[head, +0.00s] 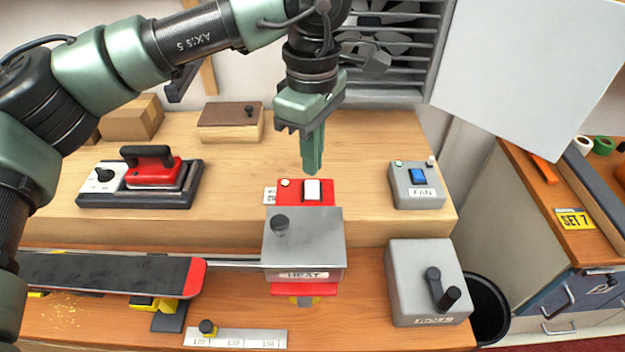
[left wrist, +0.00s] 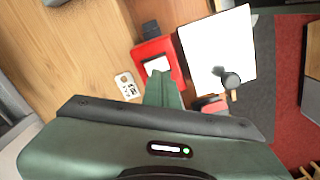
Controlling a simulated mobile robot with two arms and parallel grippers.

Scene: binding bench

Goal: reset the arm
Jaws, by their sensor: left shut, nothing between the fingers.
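My left gripper (head: 312,170) hangs pointing down from the arm that comes in from the left in the head view. Its green fingers are closed together with nothing between them. The fingertips are just above and behind the red switch base (head: 318,190) of the heat unit, at the bench's raised shelf. In the left wrist view the closed fingers (left wrist: 160,78) point toward the white switch (left wrist: 157,66) on the red base; I cannot tell whether they touch it. The right gripper is not in view.
A grey metal heat box (head: 318,245) stands in front. A red-tipped ski (head: 110,274) lies left of it. A red iron (head: 152,172), a wooden box (head: 230,122), a fan switch box (head: 416,185) and a grey crank box (head: 425,285) surround it. A white panel (head: 525,70) hangs at upper right.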

